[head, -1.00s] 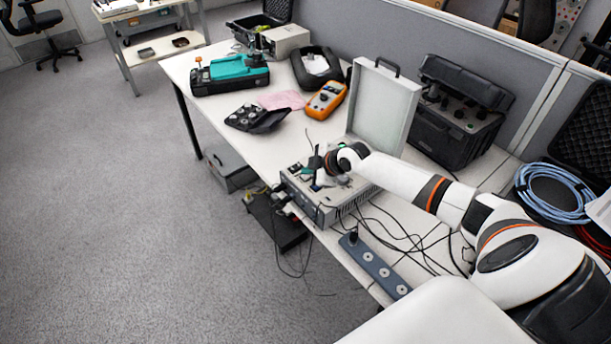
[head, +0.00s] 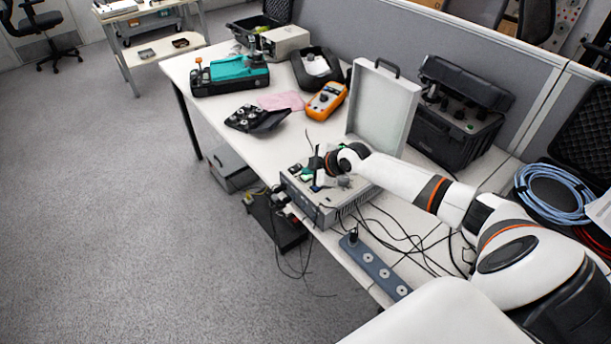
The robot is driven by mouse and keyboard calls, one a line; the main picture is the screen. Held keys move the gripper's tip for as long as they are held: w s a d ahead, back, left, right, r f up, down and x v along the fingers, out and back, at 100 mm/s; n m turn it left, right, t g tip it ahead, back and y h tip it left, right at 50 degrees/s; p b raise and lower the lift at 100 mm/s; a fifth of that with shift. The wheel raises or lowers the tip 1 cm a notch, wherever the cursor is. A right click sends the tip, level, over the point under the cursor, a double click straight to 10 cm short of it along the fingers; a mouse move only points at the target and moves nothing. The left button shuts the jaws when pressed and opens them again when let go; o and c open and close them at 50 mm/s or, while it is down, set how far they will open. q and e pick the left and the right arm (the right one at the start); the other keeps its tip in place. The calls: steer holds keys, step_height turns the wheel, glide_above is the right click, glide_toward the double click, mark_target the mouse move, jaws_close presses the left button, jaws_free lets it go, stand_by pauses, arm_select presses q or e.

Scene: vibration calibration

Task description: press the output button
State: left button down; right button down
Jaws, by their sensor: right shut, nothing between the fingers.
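The grey calibrator unit (head: 327,207) stands on the white table with its light lid (head: 384,107) raised at the back. My right arm reaches in from the right, and my right gripper (head: 318,182) is shut and empty, pointing down at the unit's top panel. Its fingertips are at or just above the panel; I cannot tell whether they touch it. The output button is not distinguishable, being too small or hidden by the gripper. My left gripper is not in view.
An orange multimeter (head: 327,100), a black tray of parts (head: 256,117) and a teal-and-black device (head: 229,75) lie farther left on the table. A black case (head: 459,115) stands at the right by the partition. Loose cables and a power strip (head: 375,266) lie in front.

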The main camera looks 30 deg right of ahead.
step_height(320, 180, up, 6)
steer(key=p, duration=0.4)
steer(key=shift+p, duration=0.4)
